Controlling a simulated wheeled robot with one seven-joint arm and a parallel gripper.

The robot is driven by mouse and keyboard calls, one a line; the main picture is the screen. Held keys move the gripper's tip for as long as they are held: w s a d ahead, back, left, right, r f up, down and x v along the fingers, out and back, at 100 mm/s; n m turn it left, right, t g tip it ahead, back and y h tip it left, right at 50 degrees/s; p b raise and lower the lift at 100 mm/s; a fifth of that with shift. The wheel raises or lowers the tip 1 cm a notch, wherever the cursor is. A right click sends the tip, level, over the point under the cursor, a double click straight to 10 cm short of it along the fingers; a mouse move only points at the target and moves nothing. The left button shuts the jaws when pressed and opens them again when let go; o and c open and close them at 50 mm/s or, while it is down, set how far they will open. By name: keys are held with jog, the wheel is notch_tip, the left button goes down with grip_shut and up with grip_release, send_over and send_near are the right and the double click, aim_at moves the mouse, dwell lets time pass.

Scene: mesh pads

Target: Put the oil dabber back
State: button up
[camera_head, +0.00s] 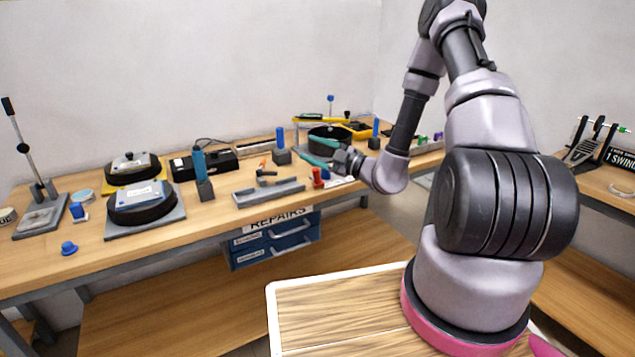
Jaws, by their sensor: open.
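My gripper (304,148) reaches over the bench from the right, its two teal fingers apart and pointing left. Nothing shows between them. Just left of the fingertips, a blue upright handle (280,138) stands in a small grey block (282,157). Two similar blue handles stand upright, one further left (199,161) in a grey block (205,190), one behind my gripper to the right (376,128). I cannot tell which of these, if any, is the oil dabber. A small red piece (317,178) stands below my gripper, with a blue piece (326,174) beside it.
A grey fixture (268,192) lies at the bench's front edge. A black round pan (328,133) is behind my gripper. Round black units (140,205), a black box (205,161) and a lever press (40,215) fill the left. Blue drawers (275,245) hang below.

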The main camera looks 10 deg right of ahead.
aim_at(318, 172)
jog(key=w+d+f+m+t+h, duration=0.1)
jog(key=d+f+m+t+h, duration=0.1)
jog(key=d+f+m+h, duration=0.3)
jog(key=d+f+m+t+h, duration=0.1)
jog(key=f+m+h, duration=0.1)
jog(key=f+m, duration=0.55)
jog(key=shift+t+h, duration=0.3)
jog(key=shift+h, duration=0.1)
jog(key=x, duration=0.4)
jog(key=shift+w+f, duration=0.1)
jog(key=shift+w, duration=0.25)
jog(key=shift+x, duration=3)
jog(key=shift+d, duration=0.15)
grip_shut()
